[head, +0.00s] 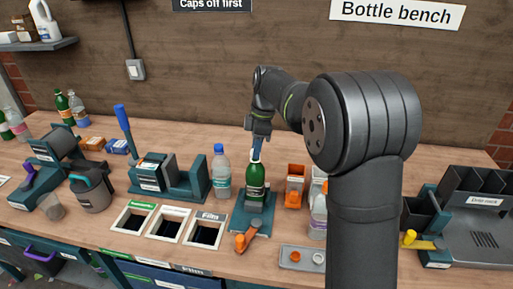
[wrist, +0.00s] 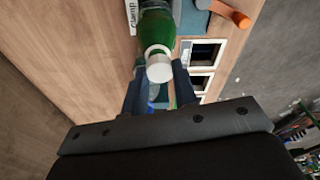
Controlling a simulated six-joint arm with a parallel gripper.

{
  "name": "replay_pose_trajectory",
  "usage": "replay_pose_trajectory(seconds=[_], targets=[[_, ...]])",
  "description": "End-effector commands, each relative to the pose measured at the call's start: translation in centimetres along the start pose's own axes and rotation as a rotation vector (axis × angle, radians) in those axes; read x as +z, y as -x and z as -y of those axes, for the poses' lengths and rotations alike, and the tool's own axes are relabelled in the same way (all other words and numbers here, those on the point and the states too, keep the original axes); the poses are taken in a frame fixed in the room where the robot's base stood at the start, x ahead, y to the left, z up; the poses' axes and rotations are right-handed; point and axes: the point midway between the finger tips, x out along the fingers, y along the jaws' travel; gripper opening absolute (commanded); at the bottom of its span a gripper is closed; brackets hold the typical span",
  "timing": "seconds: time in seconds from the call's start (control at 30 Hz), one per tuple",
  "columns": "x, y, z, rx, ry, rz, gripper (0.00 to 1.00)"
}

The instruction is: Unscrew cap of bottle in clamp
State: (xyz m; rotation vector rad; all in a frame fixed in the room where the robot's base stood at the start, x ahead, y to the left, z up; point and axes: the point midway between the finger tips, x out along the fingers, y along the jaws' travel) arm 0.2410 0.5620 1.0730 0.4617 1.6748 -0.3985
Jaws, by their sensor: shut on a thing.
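A green bottle (head: 255,183) stands upright in the teal clamp (head: 250,216), which has an orange handle (head: 243,241). My gripper (head: 256,152) is at the bottle's top, pointing down. In the wrist view the bottle (wrist: 156,30) has a white cap (wrist: 159,66) between the two fingers of my gripper (wrist: 159,84). The fingers are shut on the cap. The cap is still at the bottle's neck; whether its thread is loose cannot be seen. The fingers partly hide the cap in the head view.
A clear bottle with a blue cap (head: 221,172) stands left of the clamp. An orange container (head: 295,187) and a pale bottle (head: 318,219) are to its right. A grey tray (head: 283,262) holds small caps. Bench openings (head: 166,223) lie front left.

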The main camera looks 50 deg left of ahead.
Motion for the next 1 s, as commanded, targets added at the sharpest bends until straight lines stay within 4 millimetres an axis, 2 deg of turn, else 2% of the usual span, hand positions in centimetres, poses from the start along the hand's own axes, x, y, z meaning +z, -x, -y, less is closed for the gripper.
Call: replay_pose_trajectory(seconds=[0.57, 1.0], targets=[[-0.2, 1.6, 0.0, 0.002, -0.001, 0.000, 0.04], [-0.8, 5.0, -0.1, 0.004, -0.001, 0.000, 0.04]])
